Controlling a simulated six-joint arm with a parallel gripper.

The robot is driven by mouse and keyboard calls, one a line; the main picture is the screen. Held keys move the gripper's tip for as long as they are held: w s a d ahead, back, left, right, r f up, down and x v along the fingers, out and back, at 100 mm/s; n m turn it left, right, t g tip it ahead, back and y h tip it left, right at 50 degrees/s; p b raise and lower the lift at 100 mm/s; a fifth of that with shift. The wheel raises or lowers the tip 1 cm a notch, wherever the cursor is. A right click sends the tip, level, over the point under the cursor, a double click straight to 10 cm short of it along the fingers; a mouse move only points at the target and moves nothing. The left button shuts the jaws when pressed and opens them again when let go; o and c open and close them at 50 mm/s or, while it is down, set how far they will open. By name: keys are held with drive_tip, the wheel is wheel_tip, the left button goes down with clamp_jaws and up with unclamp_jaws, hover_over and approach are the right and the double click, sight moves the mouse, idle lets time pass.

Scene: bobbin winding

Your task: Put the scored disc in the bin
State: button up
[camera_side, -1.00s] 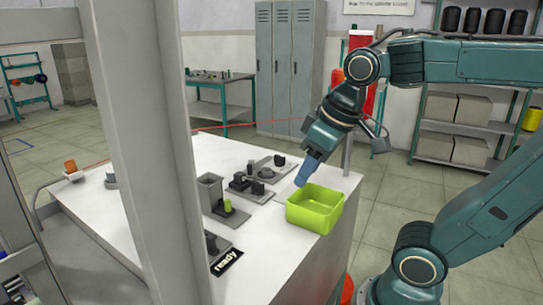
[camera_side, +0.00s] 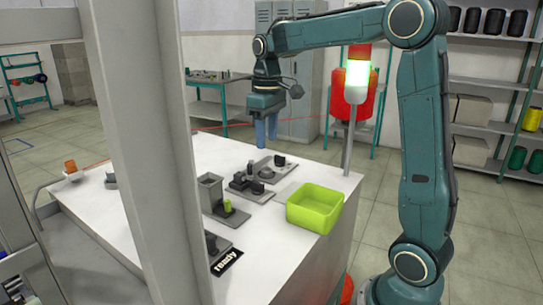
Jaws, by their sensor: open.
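My gripper (camera_side: 266,142) points down with its two blue fingers apart. It hangs over the back part of the white table, above and behind the grey fixture plates. Nothing shows between the fingers. The bin, an open lime-green box (camera_side: 315,212), stands at the table's right edge, in front and to the right of my gripper; its visible inside looks empty. Small dark round parts sit on the back plate (camera_side: 287,173) and the middle plate. I cannot make out which of them, if any, is the scored disc; scoring is too small to see.
A grey post with a lit green lamp (camera_side: 357,72) rises behind the bin. A thick grey upright blocks the left of the view.

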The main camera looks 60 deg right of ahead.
sight(266, 169)
drive_tip(key=shift+w+d+f, duration=0.25)
drive_tip(key=shift+w+d, duration=0.1)
drive_tip(key=shift+d, duration=0.15)
drive_tip(key=shift+f, duration=0.2)
drive_tip(key=shift+f, duration=3.55)
drive_tip(key=c, duration=0.6)
drive_tip(key=shift+c, duration=0.2)
drive_tip(key=shift+r, duration=0.2)
drive_tip(key=shift+r, duration=2.4)
